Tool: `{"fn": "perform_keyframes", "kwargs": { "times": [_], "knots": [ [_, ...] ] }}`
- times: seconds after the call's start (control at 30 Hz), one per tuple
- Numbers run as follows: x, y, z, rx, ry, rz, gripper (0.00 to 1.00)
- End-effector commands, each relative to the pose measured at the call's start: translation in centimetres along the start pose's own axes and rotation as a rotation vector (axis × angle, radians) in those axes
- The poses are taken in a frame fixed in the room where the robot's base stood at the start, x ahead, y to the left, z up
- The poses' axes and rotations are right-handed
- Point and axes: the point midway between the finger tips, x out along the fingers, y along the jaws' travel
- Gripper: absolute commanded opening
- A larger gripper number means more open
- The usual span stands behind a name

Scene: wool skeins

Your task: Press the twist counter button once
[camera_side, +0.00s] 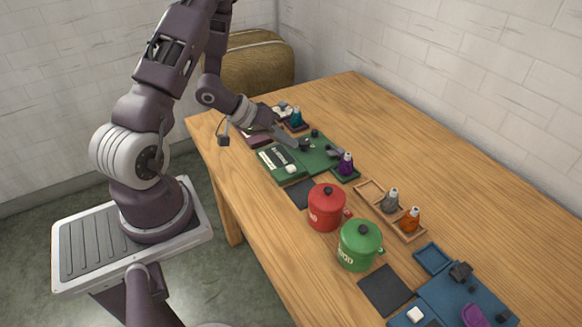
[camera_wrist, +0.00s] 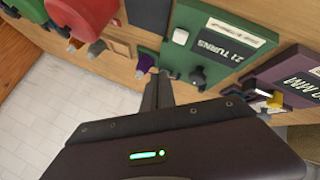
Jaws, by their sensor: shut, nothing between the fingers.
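A green station (camera_side: 318,158) lies on the table, with a dark label or display (camera_side: 273,157) and a white button (camera_side: 291,169). In the wrist view the green station (camera_wrist: 202,18) shows lettering that seems to read "TURNS", and the white button (camera_wrist: 181,36) stands up from its face. My gripper (camera_side: 297,144) is over the green station, a little behind the button in the side view. In the wrist view my gripper (camera_wrist: 158,76) has its fingers together and empty, apart from the button in the picture. Contact with the station cannot be told.
A purple bottle (camera_side: 346,164) stands at the green station's edge. A red pot (camera_side: 327,206) and a green pot (camera_side: 359,245) stand nearer the camera. Grey (camera_side: 390,201) and orange (camera_side: 410,221) bottles sit in a wooden tray. A blue station (camera_side: 455,300) is at the front. The right of the table is clear.

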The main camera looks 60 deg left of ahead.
Motion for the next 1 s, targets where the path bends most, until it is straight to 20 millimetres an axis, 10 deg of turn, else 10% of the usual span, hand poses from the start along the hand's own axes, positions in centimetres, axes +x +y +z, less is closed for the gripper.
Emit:
{"fn": "perform_keyframes", "kwargs": {
  "times": [1.0],
  "knots": [
    [3.7, -2.7, 2.6, 0.001, 0.001, -0.001, 0.0]
  ]
}}
